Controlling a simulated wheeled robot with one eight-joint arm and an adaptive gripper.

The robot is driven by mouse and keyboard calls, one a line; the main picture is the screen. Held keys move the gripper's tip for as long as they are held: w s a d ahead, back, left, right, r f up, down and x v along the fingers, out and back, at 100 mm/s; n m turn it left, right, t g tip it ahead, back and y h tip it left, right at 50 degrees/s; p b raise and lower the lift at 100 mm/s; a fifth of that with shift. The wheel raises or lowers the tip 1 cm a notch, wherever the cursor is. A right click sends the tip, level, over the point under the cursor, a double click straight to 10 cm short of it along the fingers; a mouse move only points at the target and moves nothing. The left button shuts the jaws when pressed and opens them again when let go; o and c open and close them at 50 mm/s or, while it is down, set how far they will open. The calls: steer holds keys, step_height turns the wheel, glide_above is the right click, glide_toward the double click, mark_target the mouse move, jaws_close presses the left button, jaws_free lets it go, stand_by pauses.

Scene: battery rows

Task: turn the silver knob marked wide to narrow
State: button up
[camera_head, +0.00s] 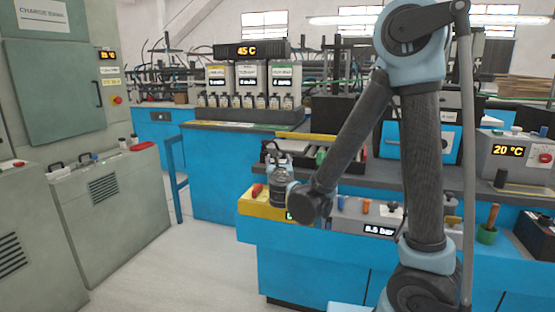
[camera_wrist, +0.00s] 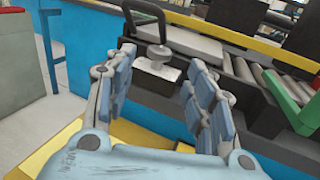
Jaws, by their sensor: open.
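A small silver knob (camera_wrist: 159,51) stands on a pale plate beyond my fingertips in the wrist view, seen through the gap between them. I cannot read any wide or narrow marking there. My gripper (camera_wrist: 162,72) is open and empty, with one blue-grey padded finger on each side of the gap; the fingers look apart from the knob. In the head view my gripper (camera_head: 279,158) is small, above the yellow part of the blue bench. I cannot make out the knob in the head view, where my gripper and arm cover part of that area.
A dark looped handle (camera_wrist: 143,18) rises just behind the knob. A roller conveyor (camera_wrist: 265,85) with a green guide (camera_wrist: 289,104) lies to the right, and a yellow rail (camera_wrist: 240,38) runs behind. The blue bench (camera_head: 330,250) carries several devices. The floor at left (camera_head: 150,270) is clear.

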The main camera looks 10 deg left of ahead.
steer(key=x, duration=0.6)
steer(key=shift+w, duration=0.4)
